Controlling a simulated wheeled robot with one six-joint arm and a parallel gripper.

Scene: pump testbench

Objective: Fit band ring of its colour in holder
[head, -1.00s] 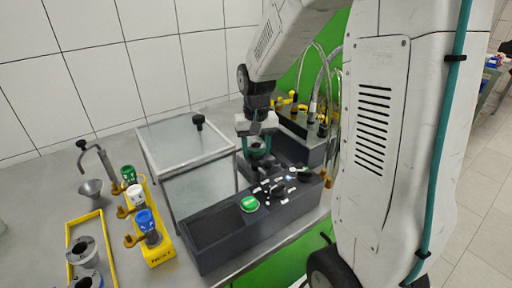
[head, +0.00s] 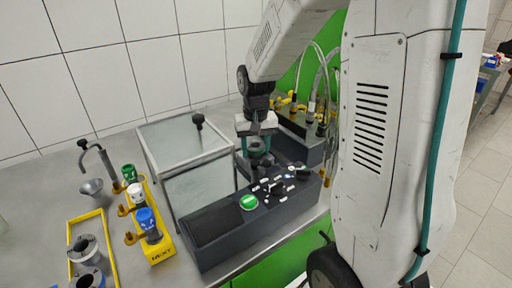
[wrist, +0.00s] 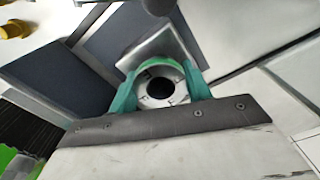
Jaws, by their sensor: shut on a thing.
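My gripper (head: 258,148) is at the dark testbench console, with its fingers pointing down. In the wrist view its two teal fingers (wrist: 161,90) are shut on a pale grey ring-shaped part (wrist: 145,92) with a dark central hole. A green band (wrist: 157,63) shows along the part's far edge. A grey angular surface (wrist: 157,44) lies just behind and below it. I cannot tell whether the part touches or sits in that surface. Two grey cylindrical parts stand in the yellow-framed tray (head: 70,238) at lower left; the nearer one (head: 90,280) shows blue.
A yellow rack (head: 160,254) holds green, white and blue-topped fittings. A glass-sided box (head: 185,140) with a black knob stands left of my gripper. The console (head: 213,235) carries a green button (head: 248,202) and black knobs. Hoses rise behind on the right.

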